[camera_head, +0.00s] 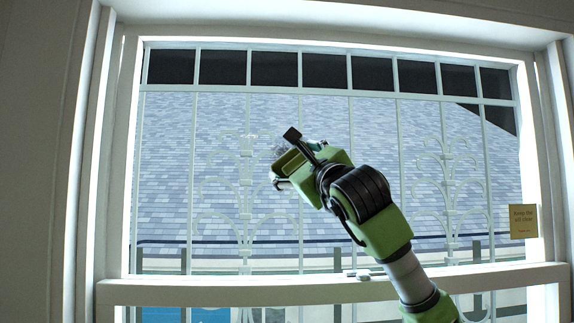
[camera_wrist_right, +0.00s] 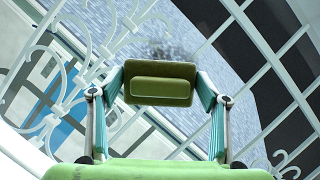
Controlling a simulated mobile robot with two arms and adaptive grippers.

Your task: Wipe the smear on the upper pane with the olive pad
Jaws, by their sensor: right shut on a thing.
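The upper pane (camera_head: 220,120) fills most of the window in the head view. A faint grey smear (camera_head: 280,148) shows on it just beyond the pad; it also shows as a dark smudge in the right wrist view (camera_wrist_right: 156,51). My right gripper (camera_head: 285,168) is raised in front of the pane, shut on the olive pad (camera_wrist_right: 160,84). The pad sits between both fingers, its broad face toward the wrist camera. Part of the smear is hidden behind the pad and gripper. I cannot tell whether the pad touches the glass. My left gripper is not in view.
White window framing (camera_head: 110,170) surrounds the pane, with a rail (camera_head: 220,291) below it. A small yellow notice (camera_head: 523,221) is at the right side. White scrollwork bars (camera_head: 245,200) and a tiled roof show through the glass. Small items (camera_head: 365,274) lie on the rail.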

